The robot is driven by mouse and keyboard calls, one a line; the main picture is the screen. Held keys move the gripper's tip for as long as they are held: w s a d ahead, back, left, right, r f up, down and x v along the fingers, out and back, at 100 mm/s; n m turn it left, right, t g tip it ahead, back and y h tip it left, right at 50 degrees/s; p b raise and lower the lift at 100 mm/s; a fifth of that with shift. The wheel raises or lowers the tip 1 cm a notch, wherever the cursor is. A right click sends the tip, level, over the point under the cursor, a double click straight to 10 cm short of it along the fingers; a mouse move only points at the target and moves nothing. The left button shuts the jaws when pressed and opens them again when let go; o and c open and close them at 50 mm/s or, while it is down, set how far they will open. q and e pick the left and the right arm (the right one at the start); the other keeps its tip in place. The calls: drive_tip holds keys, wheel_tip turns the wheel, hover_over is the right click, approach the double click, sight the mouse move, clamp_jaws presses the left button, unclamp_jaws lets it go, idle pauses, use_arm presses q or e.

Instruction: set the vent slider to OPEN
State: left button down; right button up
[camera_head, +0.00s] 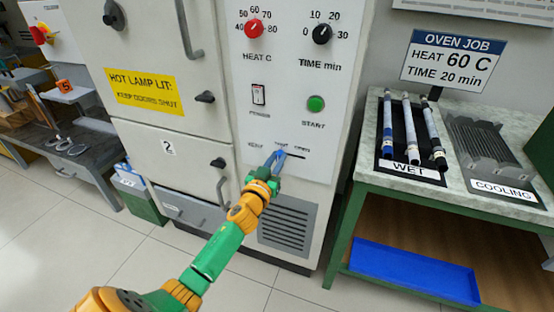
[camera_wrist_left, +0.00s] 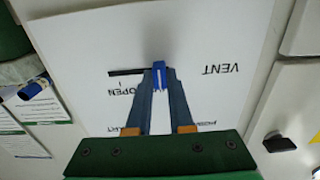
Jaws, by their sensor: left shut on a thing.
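The vent slider's blue knob (camera_wrist_left: 158,70) shows in the left wrist view between the fingertips of my left gripper (camera_wrist_left: 159,75), which is shut on it. The slot (camera_wrist_left: 125,72) is a black line on the white panel, its bare part running left from the knob in this view. The OPEN label (camera_wrist_left: 121,91) and its tick lie by that bare part, away from the knob. In the head view my left gripper (camera_head: 276,158) is at the panel, and the slot (camera_head: 297,156) runs out to its right. Some lettering is hidden behind the fingers. My right gripper is not in view.
Above the slot are a green start button (camera_head: 316,103), a power switch (camera_head: 258,94), a red heat knob (camera_head: 253,28) and a black time knob (camera_head: 322,34). A bench (camera_head: 368,178) with rods and a cooling rack (camera_head: 484,148) stands right. Oven doors are left.

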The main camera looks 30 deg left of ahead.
sight(303, 157)
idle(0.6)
use_arm(q)
drive_tip(key=d, duration=0.3)
drive_tip(key=w+d+b, duration=0.1)
drive_tip(key=d, duration=0.2)
drive_tip(key=shift+w, duration=0.2)
drive_tip(key=c, duration=0.9)
unclamp_jaws()
drive_tip(key=shift+d, duration=0.1)
drive_tip(key=shift+c, duration=0.2)
drive_tip(key=shift+o, duration=0.7)
drive_tip(key=shift+w+d, duration=0.1)
